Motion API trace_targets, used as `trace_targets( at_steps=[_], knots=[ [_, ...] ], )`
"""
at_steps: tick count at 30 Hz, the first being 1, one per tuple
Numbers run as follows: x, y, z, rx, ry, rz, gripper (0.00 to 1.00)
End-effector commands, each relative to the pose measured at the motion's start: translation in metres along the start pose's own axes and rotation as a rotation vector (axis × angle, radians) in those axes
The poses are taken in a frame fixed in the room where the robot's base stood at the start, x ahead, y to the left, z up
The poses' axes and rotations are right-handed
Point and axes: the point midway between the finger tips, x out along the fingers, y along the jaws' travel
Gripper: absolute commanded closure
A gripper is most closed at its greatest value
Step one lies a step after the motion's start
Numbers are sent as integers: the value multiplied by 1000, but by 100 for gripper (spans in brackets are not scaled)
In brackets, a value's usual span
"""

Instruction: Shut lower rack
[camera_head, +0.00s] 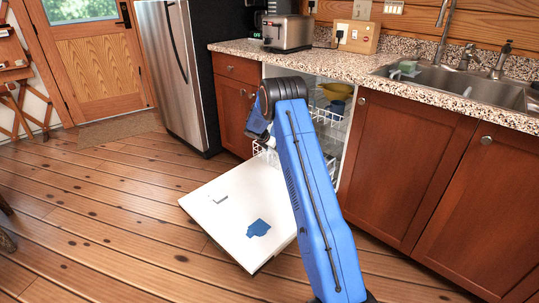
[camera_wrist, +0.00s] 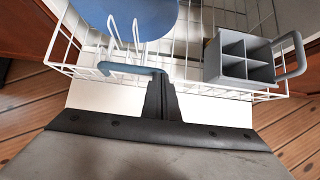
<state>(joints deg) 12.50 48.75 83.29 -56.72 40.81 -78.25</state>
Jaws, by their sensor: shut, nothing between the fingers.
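The lower rack (camera_wrist: 212,88) is a white wire basket, shown from above in the wrist view. It holds a blue round dish (camera_wrist: 135,18) and a grey divided cutlery basket (camera_wrist: 240,62). A blue-grey bar (camera_wrist: 130,69) runs along its front edge. My gripper (camera_wrist: 160,76) is shut and empty, with its tips at the front edge beside the bar's right end; I cannot tell whether they touch. In the head view, part of the lower rack (camera_head: 268,151) shows out over the open dishwasher door (camera_head: 222,213). My blue arm hides the rest and the gripper.
The dropped white door lies low over the wooden floor. An upper rack (camera_head: 328,115) with a yellow bowl (camera_head: 336,91) sits inside the dishwasher. Wooden cabinets (camera_head: 412,165) flank the opening under a speckled counter. Floor to the left is clear.

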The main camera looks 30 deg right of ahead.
Motion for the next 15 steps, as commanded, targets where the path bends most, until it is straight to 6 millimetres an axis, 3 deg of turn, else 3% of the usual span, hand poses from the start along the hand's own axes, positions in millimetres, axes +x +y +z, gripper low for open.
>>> trace_targets(
  at_steps=[15],
  knots=[
    [64, -1, 76, 2, 0, -1, 100]
  ],
)
